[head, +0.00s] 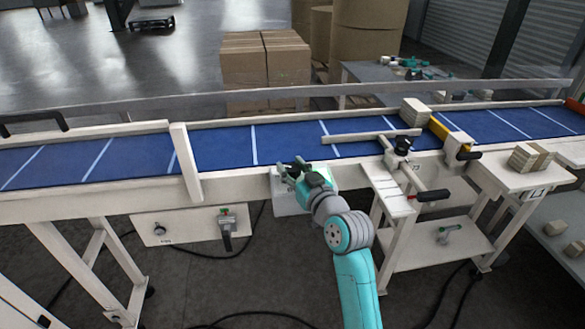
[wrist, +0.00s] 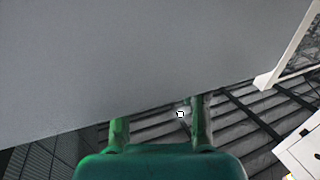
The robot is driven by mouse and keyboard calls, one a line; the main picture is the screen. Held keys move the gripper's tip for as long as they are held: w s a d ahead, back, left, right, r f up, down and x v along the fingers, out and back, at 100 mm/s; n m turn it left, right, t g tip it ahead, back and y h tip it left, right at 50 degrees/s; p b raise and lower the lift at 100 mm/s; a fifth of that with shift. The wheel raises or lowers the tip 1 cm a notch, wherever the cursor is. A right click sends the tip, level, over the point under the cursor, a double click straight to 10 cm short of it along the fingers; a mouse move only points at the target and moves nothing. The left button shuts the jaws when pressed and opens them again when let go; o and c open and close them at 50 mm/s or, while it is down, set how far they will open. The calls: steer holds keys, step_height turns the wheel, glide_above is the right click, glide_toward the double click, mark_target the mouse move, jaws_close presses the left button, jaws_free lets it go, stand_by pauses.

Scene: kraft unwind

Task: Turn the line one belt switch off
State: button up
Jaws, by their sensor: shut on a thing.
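My gripper (head: 291,172) is at the front side of the blue conveyor belt (head: 225,148), against a pale box (head: 287,203) under the belt's front rail. In the wrist view, its two green fingers (wrist: 159,122) stand apart and reach to a large grey surface (wrist: 130,65) that hides their tips. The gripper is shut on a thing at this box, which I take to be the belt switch. The switch itself and its position are hidden. No readable line one label shows.
A small side table (head: 393,193) with black-handled fittings stands to the right. Cartons (head: 262,62) stand behind the belt. Cables lie on the floor.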

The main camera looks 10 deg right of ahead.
steer(key=m+h, duration=0.3)
steer(key=h, duration=0.2)
steer(key=m+h, duration=0.4)
steer(key=h, duration=0.2)
steer(key=shift+a+t, duration=0.15)
steer(key=shift+t, duration=0.25)
steer(key=m+g+h, duration=0.1)
steer(key=m+h, duration=0.2)
steer(key=h, duration=0.1)
steer(key=shift+g, duration=0.3)
steer(key=shift+m+g+h, duration=1.1)
steer(key=shift+m+h, duration=0.2)
steer(key=shift+h, duration=0.5)
steer(key=o, duration=1.2)
steer(key=shift+c, duration=0.2)
steer(key=shift+s, duration=0.1)
steer(key=v, duration=1.1)
steer(key=shift+a, duration=0.35)
steer(key=shift+s, duration=0.2)
